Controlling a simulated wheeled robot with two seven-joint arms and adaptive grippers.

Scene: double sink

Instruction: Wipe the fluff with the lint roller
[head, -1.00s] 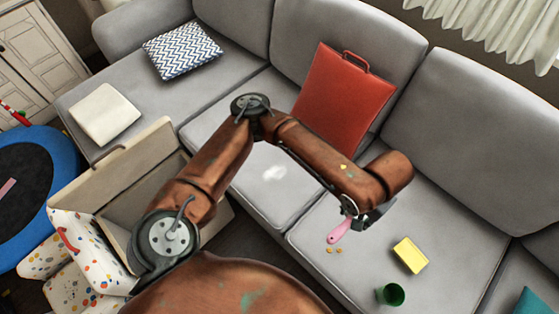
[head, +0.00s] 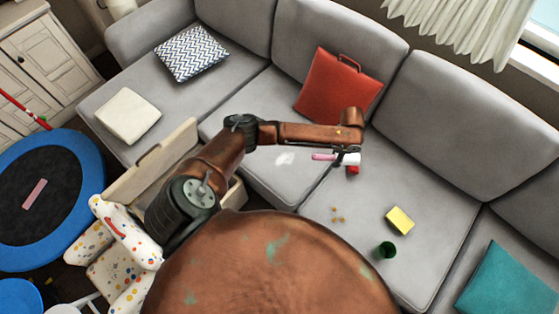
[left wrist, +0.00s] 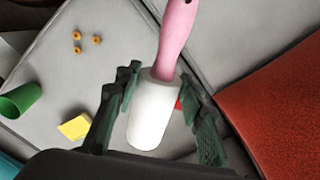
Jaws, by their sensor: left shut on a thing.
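The fluff (head: 285,158) is a small white patch on the grey sofa seat. The lint roller (head: 323,157) has a pink handle and a white roller; it also shows in the left wrist view (left wrist: 152,110). My left gripper (head: 343,158) is shut on the lint roller, with a finger on each side of the white roller (left wrist: 158,105). The handle points left toward the fluff in the head view. The roller is right of the fluff and apart from it. The fluff is not visible in the left wrist view. My right gripper is not in view.
Several orange bits (head: 338,216), a yellow sponge (head: 399,220) and a green cup (head: 386,249) lie right of the fluff. A small red object (head: 352,170) is by the roller. A red case (head: 338,87) leans on the backrest. An open beige box (head: 155,160) stands left.

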